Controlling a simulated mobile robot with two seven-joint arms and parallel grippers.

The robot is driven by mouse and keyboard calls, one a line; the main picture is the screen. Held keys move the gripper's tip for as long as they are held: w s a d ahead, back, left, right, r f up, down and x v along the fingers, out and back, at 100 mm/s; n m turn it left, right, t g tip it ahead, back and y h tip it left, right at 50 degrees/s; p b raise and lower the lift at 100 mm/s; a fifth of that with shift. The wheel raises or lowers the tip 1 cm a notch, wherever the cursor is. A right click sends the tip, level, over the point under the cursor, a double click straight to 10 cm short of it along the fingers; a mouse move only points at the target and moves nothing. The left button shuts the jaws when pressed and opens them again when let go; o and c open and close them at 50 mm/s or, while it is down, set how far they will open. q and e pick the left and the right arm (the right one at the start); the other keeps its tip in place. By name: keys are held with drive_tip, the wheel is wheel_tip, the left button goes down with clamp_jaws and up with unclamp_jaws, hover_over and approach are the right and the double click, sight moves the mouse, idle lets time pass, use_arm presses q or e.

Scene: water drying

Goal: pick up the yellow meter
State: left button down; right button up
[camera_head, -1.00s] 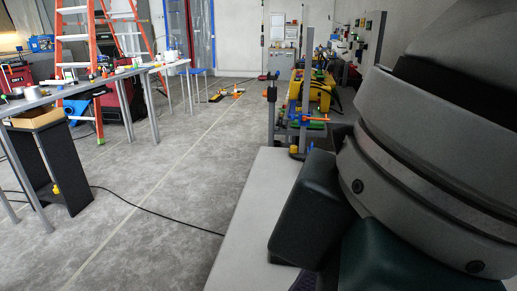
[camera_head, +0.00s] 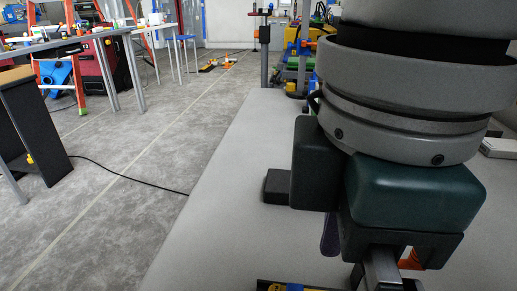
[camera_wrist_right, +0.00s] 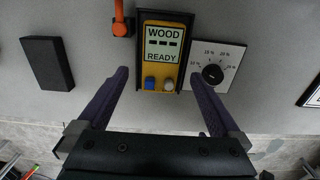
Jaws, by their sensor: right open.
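The yellow meter (camera_wrist_right: 152,14) lies on the grey table in the right wrist view, with a display reading "WOOD" and "READY" and a blue and a pale button. A yellow strip of it (camera_head: 290,287) shows at the bottom edge of the head view, mostly cut off. My right gripper (camera_wrist_right: 159,76) is open, its two purple fingers on either side of the meter's button end. The fingers appear apart from the meter; their height above it is hard to tell. In the head view my right wrist hides most of this area. My left gripper is not in view.
A white dial card (camera_wrist_right: 230,57) lies close to the meter's right. An orange-handled thing (camera_wrist_right: 120,18) is at its upper left, and a black block (camera_wrist_right: 47,62) farther left. The block also shows in the head view (camera_head: 276,186). The table's left part (camera_head: 215,215) is clear.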

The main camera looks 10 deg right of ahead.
drive_tip(key=f+b, duration=0.1)
drive_tip(key=f, duration=0.1)
drive_tip(key=f+b, duration=0.1)
drive_tip(key=f, duration=0.1)
drive_tip(key=shift+s+d+f, duration=0.2)
drive_tip(key=shift+f, duration=0.2)
drive_tip(key=shift+r, duration=0.1)
drive_tip(key=c, duration=0.9)
clamp_jaws()
